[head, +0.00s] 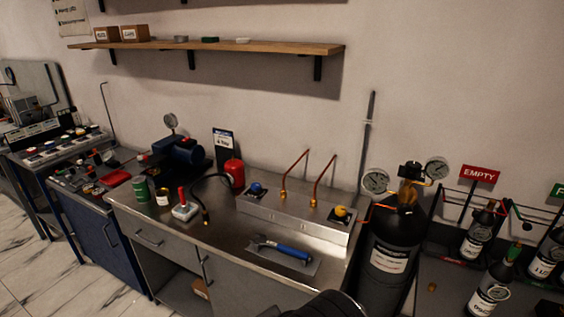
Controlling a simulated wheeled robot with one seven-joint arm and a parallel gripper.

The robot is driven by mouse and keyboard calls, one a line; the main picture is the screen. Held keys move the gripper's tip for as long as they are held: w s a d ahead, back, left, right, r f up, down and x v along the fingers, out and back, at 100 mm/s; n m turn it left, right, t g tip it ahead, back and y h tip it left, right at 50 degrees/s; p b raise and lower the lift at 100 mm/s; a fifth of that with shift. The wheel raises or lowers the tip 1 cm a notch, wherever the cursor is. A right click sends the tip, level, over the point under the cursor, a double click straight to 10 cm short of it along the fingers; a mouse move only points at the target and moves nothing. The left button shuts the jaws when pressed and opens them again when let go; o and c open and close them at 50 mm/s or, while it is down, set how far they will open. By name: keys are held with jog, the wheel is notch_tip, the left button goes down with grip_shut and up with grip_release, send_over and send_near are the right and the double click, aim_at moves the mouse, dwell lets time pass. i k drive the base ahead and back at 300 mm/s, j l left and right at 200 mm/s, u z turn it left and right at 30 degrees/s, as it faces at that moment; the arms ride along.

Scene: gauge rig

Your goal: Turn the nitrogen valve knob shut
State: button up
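A steel manifold block (290,216) stands at the back of the steel bench, with a blue knob (256,189) on its left and a yellow knob (340,212) on its right. Two copper pipes rise from it. A tall dark gas cylinder (388,255) stands right of the bench, with two gauges and a black knob (410,169) on top. Its label is too small to read. I cannot tell which knob is the nitrogen one, or whether any is open or shut. My gripper is not in view; a dark rounded part, probably my arm, shows at the bottom edge.
A blue-handled wrench (284,250) lies on a plate at the bench (225,240) front. A red canister (235,172), a green can (141,189) and a red-topped switch box (185,208) stand further left. Several small bottles (480,230) stand at right near an EMPTY sign (480,174).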

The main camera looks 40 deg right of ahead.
aim_at(412, 167)
jog(key=j+z, duration=0.1)
jog(key=z, duration=2)
jog(key=k+l, duration=0.05)
jog(key=l, duration=0.05)
